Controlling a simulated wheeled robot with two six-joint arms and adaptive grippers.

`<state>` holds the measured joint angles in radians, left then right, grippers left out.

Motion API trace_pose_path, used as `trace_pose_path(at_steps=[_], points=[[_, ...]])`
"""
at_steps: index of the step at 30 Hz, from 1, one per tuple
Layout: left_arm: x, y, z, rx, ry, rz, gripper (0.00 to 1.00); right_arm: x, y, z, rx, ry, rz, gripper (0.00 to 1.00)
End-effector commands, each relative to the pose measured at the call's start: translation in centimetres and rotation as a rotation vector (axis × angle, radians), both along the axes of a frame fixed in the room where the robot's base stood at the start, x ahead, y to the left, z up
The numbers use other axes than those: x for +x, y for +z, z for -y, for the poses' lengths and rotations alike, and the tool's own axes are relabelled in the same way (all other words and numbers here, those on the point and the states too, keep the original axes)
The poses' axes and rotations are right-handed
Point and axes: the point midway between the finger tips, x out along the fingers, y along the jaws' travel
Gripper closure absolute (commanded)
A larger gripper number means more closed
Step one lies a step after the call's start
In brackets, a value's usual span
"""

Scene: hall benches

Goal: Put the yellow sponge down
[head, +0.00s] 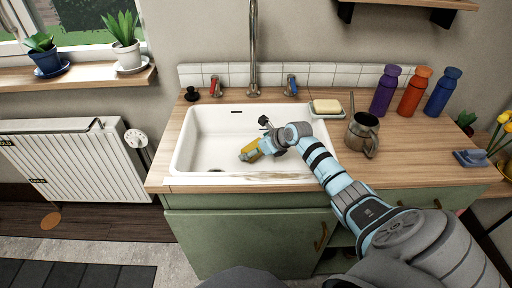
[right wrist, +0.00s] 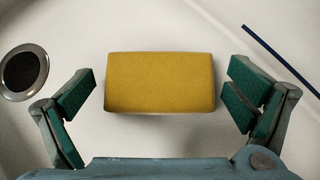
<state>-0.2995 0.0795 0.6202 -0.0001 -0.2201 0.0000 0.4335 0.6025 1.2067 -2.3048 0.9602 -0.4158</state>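The yellow sponge (head: 250,150) is in the white sink (head: 205,125), and it appears to lie on the basin floor. In the right wrist view the yellow sponge (right wrist: 160,82) sits flat between the fingers of my right gripper (right wrist: 161,74). A clear gap shows on each side, so the fingers are open and do not touch it. In the head view my right gripper (head: 266,137) is in the basin, just right of the sponge, and partly hides it. My left gripper is not in view.
The drain (right wrist: 22,71) is left of the sponge. A tap (head: 253,60) rises behind the basin. On the wooden counter (head: 420,150) to the right are a soap dish (head: 327,114), a metal jug (head: 362,135) and purple (head: 384,92), orange (head: 413,92) and blue (head: 442,93) bottles.

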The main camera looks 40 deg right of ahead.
Motion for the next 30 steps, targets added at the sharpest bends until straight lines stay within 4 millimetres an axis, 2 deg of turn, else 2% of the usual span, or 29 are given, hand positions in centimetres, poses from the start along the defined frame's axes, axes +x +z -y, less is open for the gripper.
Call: trace_pose_path(at_steps=[6, 10, 14, 21, 25, 30], points=[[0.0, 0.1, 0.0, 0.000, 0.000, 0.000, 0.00, 0.0, 0.1, 0.0, 0.000, 0.000, 0.000, 0.01], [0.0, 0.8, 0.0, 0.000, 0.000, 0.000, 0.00, -0.5, 1.0, 0.2, -0.002, -0.001, 0.000, 0.01], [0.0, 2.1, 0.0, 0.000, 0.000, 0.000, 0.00, -2.4, 3.1, 0.5, -0.006, 0.001, 0.000, 0.01], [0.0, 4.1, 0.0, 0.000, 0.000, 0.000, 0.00, -7.0, 7.6, 1.0, -0.006, 0.004, -0.003, 0.01], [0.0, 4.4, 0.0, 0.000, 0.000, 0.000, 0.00, -8.2, 8.7, 1.2, -0.004, 0.001, -0.002, 0.01], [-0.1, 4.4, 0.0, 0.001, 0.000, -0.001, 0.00, -8.5, 8.9, 1.1, 0.000, 0.000, 0.000, 0.01]])
